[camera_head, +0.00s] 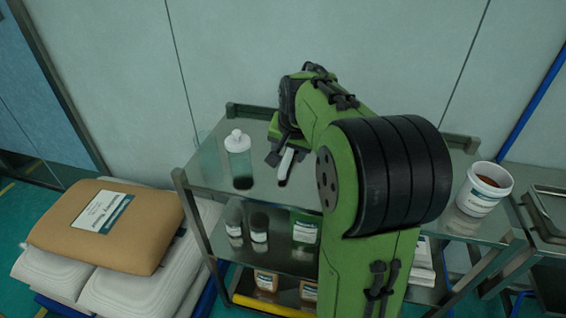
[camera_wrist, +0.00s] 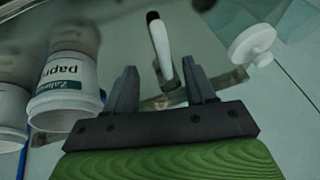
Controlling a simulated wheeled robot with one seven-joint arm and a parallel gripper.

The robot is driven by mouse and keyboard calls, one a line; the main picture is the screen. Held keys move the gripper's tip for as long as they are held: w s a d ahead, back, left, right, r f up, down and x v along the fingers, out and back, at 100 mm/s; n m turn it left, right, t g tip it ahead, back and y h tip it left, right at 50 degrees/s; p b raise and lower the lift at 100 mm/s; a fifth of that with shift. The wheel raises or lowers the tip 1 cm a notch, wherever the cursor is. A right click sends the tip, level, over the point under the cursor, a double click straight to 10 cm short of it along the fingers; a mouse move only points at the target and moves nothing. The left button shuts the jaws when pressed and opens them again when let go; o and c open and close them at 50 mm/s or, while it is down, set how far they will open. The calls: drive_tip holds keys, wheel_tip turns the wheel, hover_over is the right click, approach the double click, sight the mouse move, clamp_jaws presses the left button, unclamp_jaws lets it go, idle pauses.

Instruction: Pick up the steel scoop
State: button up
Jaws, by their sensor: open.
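A slim pale implement with a dark end, which looks like the steel scoop (camera_head: 286,164), lies on the top shelf of the steel rack (camera_head: 212,182). In the wrist view the scoop (camera_wrist: 160,44) extends away from between the fingers, its dark end farthest off. My gripper (camera_head: 284,152) is over the shelf, pointing down, with its fingers close to the scoop. In the wrist view my gripper (camera_wrist: 159,66) is open, one finger to each side of the scoop's near part. I cannot tell whether the fingers touch it.
A white-capped bottle (camera_head: 238,160) stands left of my gripper. A white tub labelled paprika (camera_head: 484,188) stands at the shelf's right; it also shows in the wrist view (camera_wrist: 66,80). Jars (camera_head: 259,232) fill the lower shelf. Sacks (camera_head: 110,225) are stacked at left.

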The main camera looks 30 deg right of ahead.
sight(285, 165)
drive_tip(key=b+x, duration=0.2)
drive_tip(key=x, duration=0.8)
drive_tip(key=shift+w+r, duration=0.15)
drive_tip(key=shift+r, duration=0.15)
drive_tip(key=shift+c, duration=0.8)
clamp_jaws()
